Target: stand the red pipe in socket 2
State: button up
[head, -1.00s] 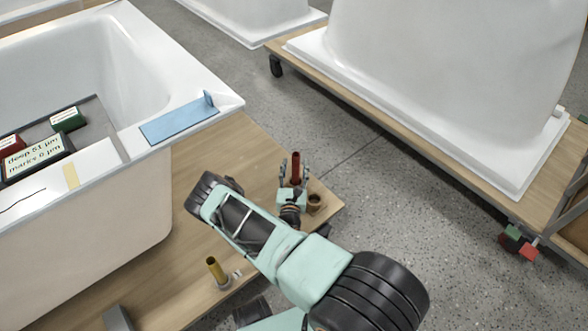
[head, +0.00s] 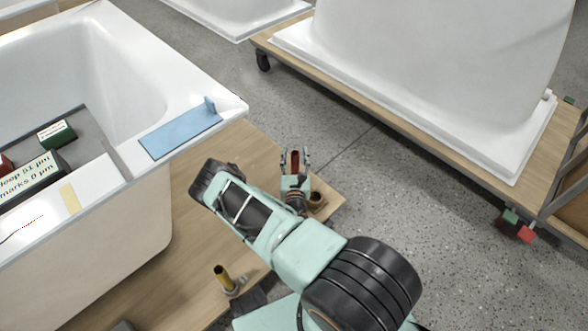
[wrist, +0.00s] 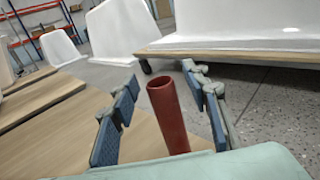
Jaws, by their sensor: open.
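The red pipe (head: 295,162) stands upright near the corner of the wooden platform. In the wrist view the red pipe (wrist: 168,118) is a hollow tube between my finger pads, with visible gaps on both sides. My gripper (head: 295,155) is open around it, and its fingers (wrist: 160,105) are apart. The pipe's lower end is hidden by my gripper. A brown ring-shaped socket (head: 317,199) stands just right of my gripper, near the platform edge. I see no number on it, so I cannot tell whether it is socket 2.
A yellow pipe (head: 223,277) stands in a holder at the platform's front edge. A white tub (head: 130,60) with a blue plate (head: 180,134) on its rim is at left. Another tub shell (head: 410,80) stands on a wheeled wooden base at right. Grey floor (head: 390,190) lies between.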

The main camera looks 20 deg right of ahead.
jog(key=shift+c, duration=0.5)
grip_shut()
jog(key=shift+r, duration=0.1)
